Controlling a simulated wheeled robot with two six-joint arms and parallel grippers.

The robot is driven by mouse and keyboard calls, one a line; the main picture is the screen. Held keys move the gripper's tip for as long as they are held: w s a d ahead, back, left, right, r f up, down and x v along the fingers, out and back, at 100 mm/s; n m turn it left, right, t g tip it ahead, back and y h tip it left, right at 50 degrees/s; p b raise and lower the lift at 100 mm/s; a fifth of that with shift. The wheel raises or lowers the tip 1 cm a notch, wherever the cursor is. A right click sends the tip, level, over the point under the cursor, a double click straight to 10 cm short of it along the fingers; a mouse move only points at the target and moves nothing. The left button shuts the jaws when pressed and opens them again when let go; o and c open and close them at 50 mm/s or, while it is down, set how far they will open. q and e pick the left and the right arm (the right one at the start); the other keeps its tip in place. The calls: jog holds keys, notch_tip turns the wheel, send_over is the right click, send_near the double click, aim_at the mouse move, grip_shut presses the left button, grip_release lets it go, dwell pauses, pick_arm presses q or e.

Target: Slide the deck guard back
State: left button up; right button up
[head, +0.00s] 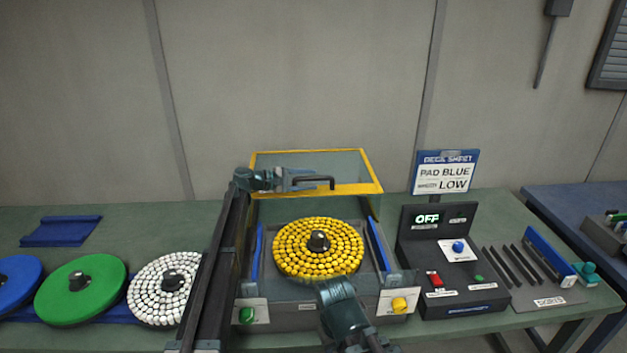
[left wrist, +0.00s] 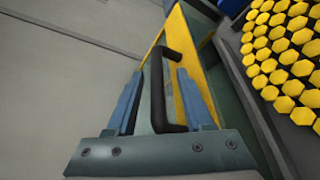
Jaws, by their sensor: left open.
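The deck guard (head: 345,163) is a clear panel in a yellow frame at the back of the machine. Its front yellow bar carries a black handle (head: 333,181), which also shows in the left wrist view (left wrist: 158,75). My left gripper (head: 308,180) is at the handle, its fingers open on either side of it. In the left wrist view my left gripper (left wrist: 163,92) shows a gap between its fingers and the handle. My right arm reaches in from the bottom, over the deck's front edge; its fingers cannot be made out.
A yellow studded disc (head: 290,248) lies on the open deck in front of the guard. Green (head: 60,300), white (head: 150,300) and blue (head: 12,270) discs stand at left. A control box (head: 440,245) reading OFF and a sign (head: 445,175) reading PAD BLUE, LOW stand at right.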

pick_arm(q)
jog(key=p+v, duration=0.2)
jog(key=v, duration=0.9)
jog(key=shift+s+a, duration=0.2)
jog(key=shift+a, duration=0.15)
jog(key=shift+r, duration=0.1)
jog(key=shift+r, duration=0.1)
